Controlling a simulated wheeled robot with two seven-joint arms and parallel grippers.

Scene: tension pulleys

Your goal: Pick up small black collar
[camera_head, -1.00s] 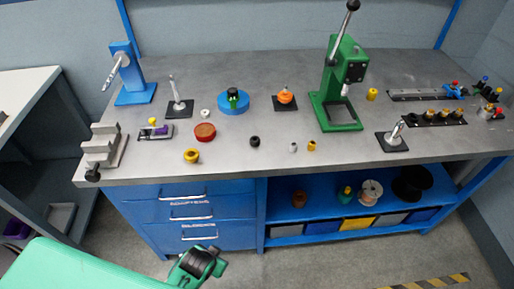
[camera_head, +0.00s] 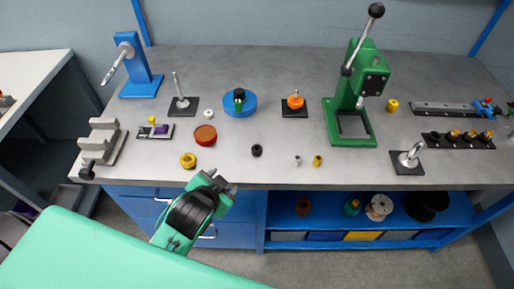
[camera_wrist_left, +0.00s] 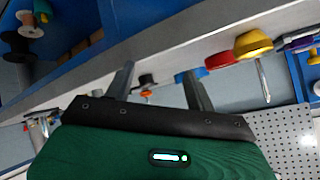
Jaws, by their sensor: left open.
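The small black collar (camera_head: 257,150) sits on the grey bench top near its front edge, around the middle of the head view. In the left wrist view, a small black piece that looks like the collar (camera_wrist_left: 147,79) shows between the two fingers, some way beyond them. My left gripper (camera_head: 226,182) is open and empty, at the bench's front edge, to the left of the collar and nearer to me. The gripper's two dark fingers also show in the left wrist view (camera_wrist_left: 160,88). My right gripper is not in view.
A yellow ring (camera_head: 188,160) and a red round part (camera_head: 205,135) lie left of the collar. A small silver piece (camera_head: 297,160) and a small brass piece (camera_head: 318,160) stand to its right. A green press (camera_head: 352,120) stands further right. Bare bench surrounds the collar.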

